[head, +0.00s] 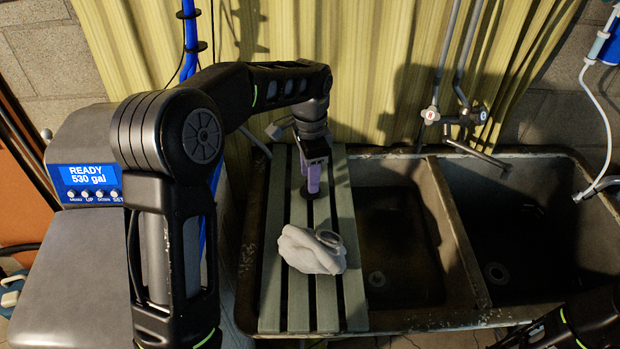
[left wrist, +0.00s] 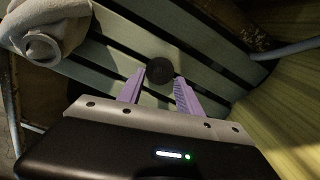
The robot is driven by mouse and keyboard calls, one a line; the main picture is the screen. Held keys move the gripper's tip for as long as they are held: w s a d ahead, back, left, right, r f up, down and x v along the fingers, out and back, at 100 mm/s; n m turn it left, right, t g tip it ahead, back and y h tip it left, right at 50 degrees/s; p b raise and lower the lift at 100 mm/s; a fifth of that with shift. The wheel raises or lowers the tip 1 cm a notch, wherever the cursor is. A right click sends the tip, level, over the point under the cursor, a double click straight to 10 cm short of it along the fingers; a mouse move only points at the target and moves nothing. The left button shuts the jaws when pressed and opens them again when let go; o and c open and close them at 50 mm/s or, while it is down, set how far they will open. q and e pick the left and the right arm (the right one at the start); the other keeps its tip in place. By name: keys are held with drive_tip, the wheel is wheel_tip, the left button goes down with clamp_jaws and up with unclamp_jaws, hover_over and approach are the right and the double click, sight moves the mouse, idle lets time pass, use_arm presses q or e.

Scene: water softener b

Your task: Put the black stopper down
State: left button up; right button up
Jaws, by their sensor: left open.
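The black stopper (left wrist: 159,70) is a round dark disc lying on the slatted board (left wrist: 110,62) in the left wrist view. In the head view it shows as a dark patch (head: 305,193) on the slats (head: 298,310), partly hidden by the gripper. My left gripper (head: 313,180) points down at it, and its purple fingers (left wrist: 158,92) are apart in the left wrist view, with the stopper beyond and between their tips. I cannot tell whether the fingers touch it. My right gripper is out of view; only part of my right arm shows at the lower right.
A crumpled pale cloth or bag with a round ring (head: 312,250) lies on the slats nearer me. The double sink (head: 455,235) is to the right, with taps (head: 460,118) behind it. A water softener with a lit display (head: 90,175) stands at left. A yellow curtain (head: 370,60) hangs behind.

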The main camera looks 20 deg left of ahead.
use_arm(q)
wheel_tip(320, 180, up, 10)
drive_tip(key=p, duration=0.1)
drive_tip(key=shift+r, duration=0.25)
idle(0.7)
